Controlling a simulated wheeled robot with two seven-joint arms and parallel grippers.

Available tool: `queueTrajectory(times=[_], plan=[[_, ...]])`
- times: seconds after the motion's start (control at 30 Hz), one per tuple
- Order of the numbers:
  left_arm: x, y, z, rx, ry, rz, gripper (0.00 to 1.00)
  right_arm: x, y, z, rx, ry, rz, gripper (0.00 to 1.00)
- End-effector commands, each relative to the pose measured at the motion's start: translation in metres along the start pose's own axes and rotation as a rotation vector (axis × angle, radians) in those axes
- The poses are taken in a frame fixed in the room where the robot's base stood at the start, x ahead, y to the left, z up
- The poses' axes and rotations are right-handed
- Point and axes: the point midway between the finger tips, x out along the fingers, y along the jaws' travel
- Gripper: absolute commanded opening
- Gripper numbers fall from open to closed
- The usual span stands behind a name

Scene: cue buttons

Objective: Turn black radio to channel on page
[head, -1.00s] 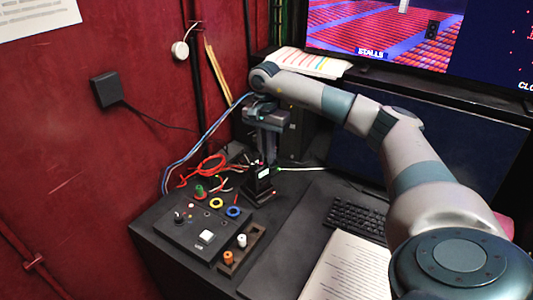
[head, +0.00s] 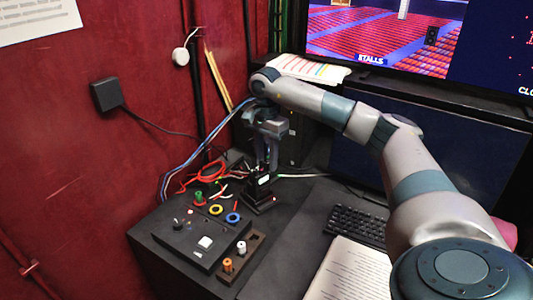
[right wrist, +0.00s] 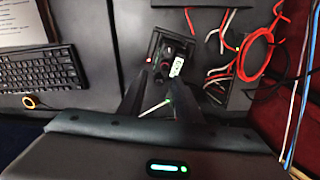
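The black radio (head: 262,182) stands upright in a small dark base at the back of the desk, with a lit pale display. In the right wrist view the radio (right wrist: 172,54) shows its top with dark knobs and the small display. My right gripper (head: 267,160) points down just above the radio. In the right wrist view its two dark fingers are apart, with their tips close to the radio's top; I cannot tell whether they touch it. A printed page (head: 352,272) lies on the desk at the front. My left gripper is out of view.
A black control box (head: 180,240) with a white button, knobs and coloured rings sits left of the radio. A small holder (head: 247,252) with white and orange pegs is beside it. Red and blue cables (head: 207,172) lie behind. A keyboard (head: 358,222) is right.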

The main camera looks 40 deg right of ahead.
Motion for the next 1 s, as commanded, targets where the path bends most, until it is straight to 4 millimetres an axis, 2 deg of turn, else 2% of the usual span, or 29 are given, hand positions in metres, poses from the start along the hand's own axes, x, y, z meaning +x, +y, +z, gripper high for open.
queueTrajectory(times=[0.17,0.33,0.7,1.0], plan=[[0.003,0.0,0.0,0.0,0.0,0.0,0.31,-0.005,-0.001,0.0,0.0,-0.001,-0.002,0.31],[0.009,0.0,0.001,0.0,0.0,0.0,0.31,-0.021,-0.001,0.0,0.0,-0.001,-0.004,0.31],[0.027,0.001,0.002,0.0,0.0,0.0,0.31,-0.088,-0.001,0.0,0.0,-0.001,-0.006,0.31],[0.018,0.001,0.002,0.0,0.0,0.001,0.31,-0.128,0.0,0.0,0.001,0.0,-0.003,0.31]])
